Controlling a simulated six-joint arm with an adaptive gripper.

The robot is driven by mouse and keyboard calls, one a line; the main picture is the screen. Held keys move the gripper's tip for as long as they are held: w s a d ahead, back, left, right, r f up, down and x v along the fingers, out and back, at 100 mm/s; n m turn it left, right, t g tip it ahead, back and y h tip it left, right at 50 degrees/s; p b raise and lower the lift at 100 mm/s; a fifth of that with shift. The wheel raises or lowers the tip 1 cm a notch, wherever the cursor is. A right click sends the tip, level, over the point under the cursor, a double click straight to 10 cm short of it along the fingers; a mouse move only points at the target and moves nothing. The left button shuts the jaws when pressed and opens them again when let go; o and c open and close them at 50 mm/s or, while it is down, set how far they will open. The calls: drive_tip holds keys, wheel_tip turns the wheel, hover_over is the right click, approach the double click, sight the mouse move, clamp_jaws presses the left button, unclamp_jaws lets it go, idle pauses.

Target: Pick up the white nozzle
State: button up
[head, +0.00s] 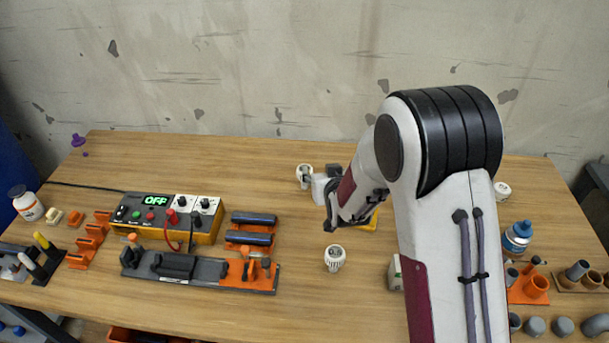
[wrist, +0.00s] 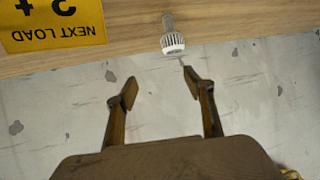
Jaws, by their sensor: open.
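A white ribbed nozzle (head: 304,171) stands near the back edge of the table, just left of my gripper (head: 322,190) in the head view. In the wrist view the nozzle (wrist: 173,43) shows at the top, with a grey stem-like part against it. My gripper (wrist: 158,84) is open there, its two brown fingers apart with nothing between them. The nozzle lies beyond the fingertips, nearer the right finger. A second white nozzle (head: 335,258) stands nearer the front, and a similar white piece (head: 502,190) is at the right.
A yellow sign (wrist: 52,22) lies right of the nozzle in the head view, partly behind my arm. A control box (head: 167,217) and orange-black fixtures (head: 200,270) fill the left. A blue-capped bottle (head: 516,237) and pipe fittings (head: 537,288) stand right. The back table is mostly clear.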

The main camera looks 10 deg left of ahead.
drive_tip(key=shift+n+t+y, duration=0.3)
drive_tip(key=shift+t+y, duration=0.1)
drive_tip(key=shift+t, duration=0.1)
drive_tip(key=a+f, duration=0.1)
drive_tip(key=f, duration=0.1)
drive_tip(key=a+f, duration=0.1)
drive_tip(key=f, duration=0.2)
drive_tip(key=w+a+f, duration=0.1)
drive_tip(key=f, duration=0.1)
drive_tip(key=shift+w+a+f, duration=0.1)
drive_tip(key=shift+a+f, duration=0.1)
drive_tip(key=shift+a, duration=0.1)
drive_tip(key=shift+w, duration=0.1)
drive_tip(key=shift+x, duration=1.2)
drive_tip(key=shift+x, duration=2.6)
drive_tip(key=shift+r, duration=0.15)
drive_tip(key=c, duration=1.1)
